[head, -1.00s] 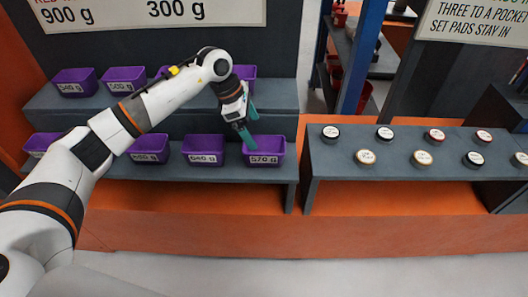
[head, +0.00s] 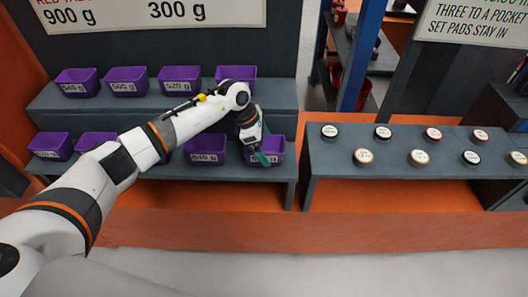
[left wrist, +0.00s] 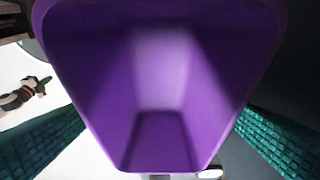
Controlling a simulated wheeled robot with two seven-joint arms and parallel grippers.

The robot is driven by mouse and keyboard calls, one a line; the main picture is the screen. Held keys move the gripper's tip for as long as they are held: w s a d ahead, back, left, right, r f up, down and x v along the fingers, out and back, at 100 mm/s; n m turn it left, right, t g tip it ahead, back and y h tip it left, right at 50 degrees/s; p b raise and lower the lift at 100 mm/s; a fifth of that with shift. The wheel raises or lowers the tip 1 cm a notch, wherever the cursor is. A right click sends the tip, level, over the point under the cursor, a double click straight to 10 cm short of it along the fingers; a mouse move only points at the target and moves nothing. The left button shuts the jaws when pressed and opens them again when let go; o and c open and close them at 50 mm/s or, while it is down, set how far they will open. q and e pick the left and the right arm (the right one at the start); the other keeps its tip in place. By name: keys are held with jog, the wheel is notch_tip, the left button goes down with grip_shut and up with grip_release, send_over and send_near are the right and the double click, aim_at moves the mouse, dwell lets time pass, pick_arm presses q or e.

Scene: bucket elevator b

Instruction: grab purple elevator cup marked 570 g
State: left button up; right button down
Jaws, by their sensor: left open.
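The purple cup marked 570 g (head: 278,149) stands at the right end of the lower shelf step. Its label, legible a second ago, is now mostly covered by my gripper. My left gripper (head: 262,156) is open, pointing down at this cup, its teal fingers overlapping the cup's front and left part. In the left wrist view the purple cup (left wrist: 165,95) fills the middle, seen into its hollow, with a textured finger at each side. I cannot tell whether the fingers touch its walls. My right gripper is not in view.
The purple 640 g cup (head: 205,149) stands just left on the same step. Several more purple cups line both steps, including the 520 g cup (head: 180,79) above. A grey bench (head: 400,142) with round labelled pads stands to the right, across a narrow gap.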

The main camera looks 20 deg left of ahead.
pick_arm(q)
jog(key=shift+f+b, duration=0.25)
jog(key=shift+b, duration=0.2)
dwell(0.5)
jog(key=shift+r, duration=0.1)
jog(key=c, duration=1.5)
